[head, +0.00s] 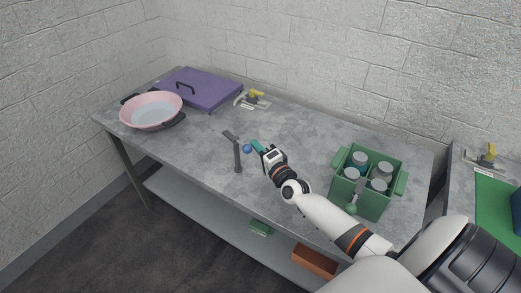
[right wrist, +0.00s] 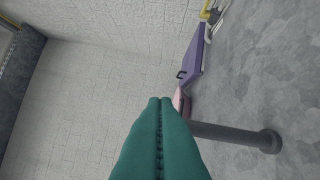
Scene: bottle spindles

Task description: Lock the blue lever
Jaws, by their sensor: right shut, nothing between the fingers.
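The lever's dark grey post (head: 238,158) stands near the front edge of the table, with a short flat piece at its top. The blue ball knob (head: 247,148) shows just right of the post. My right gripper (head: 256,145) has teal fingers that are shut and empty, with tips close to the right of the knob. I cannot tell whether they touch it. In the right wrist view the shut fingers (right wrist: 160,101) fill the lower middle. The post (right wrist: 232,134) lies beyond them to the right, and the knob is hidden there. My left gripper is not in view.
A green crate (head: 345,194) with several jars stands right of my arm. A pink pan (head: 151,110), a purple lidded box (head: 215,92) and a yellow-handled clamp (head: 256,97) are at the back left.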

